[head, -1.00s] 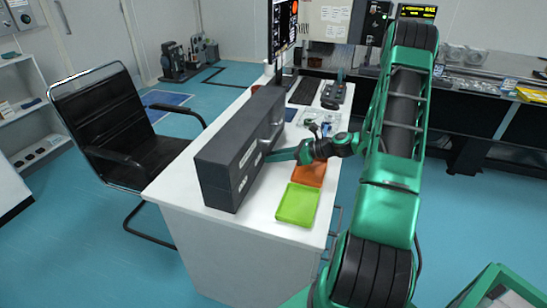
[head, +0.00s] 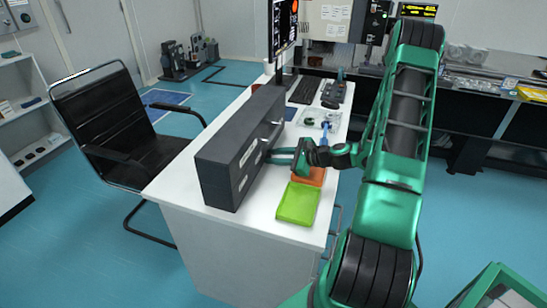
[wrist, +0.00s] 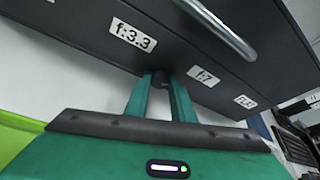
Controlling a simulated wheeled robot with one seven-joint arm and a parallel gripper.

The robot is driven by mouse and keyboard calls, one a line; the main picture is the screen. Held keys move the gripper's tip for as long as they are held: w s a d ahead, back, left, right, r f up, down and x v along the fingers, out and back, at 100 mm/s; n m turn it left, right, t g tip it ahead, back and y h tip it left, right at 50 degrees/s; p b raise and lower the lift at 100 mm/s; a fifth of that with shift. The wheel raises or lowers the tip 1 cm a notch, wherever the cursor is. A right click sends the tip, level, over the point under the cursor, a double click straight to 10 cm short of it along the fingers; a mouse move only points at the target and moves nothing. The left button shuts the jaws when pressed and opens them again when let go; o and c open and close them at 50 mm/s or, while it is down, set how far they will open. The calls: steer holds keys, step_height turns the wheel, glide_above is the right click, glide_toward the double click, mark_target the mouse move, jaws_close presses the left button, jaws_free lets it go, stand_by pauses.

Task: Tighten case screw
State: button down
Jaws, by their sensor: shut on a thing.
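The dark grey case (head: 238,150) stands upright on the white desk. My gripper (head: 276,156) reaches the case's front face from the right. The fingers hide most of the screw.
A green tray (head: 297,204) and an orange tray (head: 316,178) lie on the white desk (head: 262,222) under and beside my arm. A keyboard (head: 306,90) and a clear tray with small parts (head: 318,119) are farther back. A black chair (head: 110,125) stands left.

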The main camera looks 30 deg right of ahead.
steer(key=shift+d, duration=0.25)
steer(key=c, duration=1.5)
jaws_free()
steer(key=shift+f, duration=0.1)
steer(key=shift+a, duration=0.1)
steer(key=v, duration=1)
steer(key=shift+s, duration=0.3)
